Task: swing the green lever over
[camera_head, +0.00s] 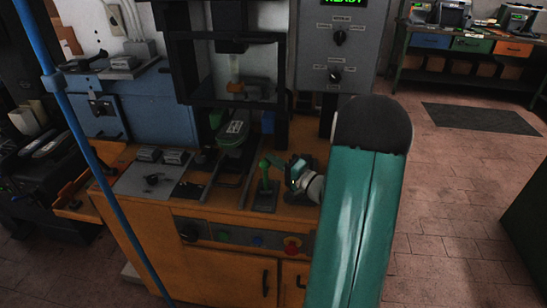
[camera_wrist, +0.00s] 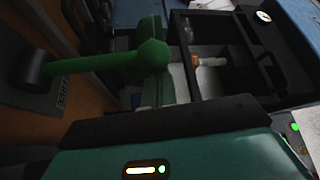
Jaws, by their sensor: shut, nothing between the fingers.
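The green lever (camera_head: 264,180) stands upright from a dark slot plate on the orange cabinet top, with a round green knob on its end. In the wrist view the lever (camera_wrist: 95,62) lies across the upper left, from its black pivot to the ball knob. My gripper (camera_head: 291,176) is just right of the lever in the head view. Nothing is held. The fingertips are small and partly hidden in the head view.
A grey control panel (camera_head: 340,60) stands at the back. A red button (camera_head: 292,245) is on the cabinet front. Open floor lies to the right.

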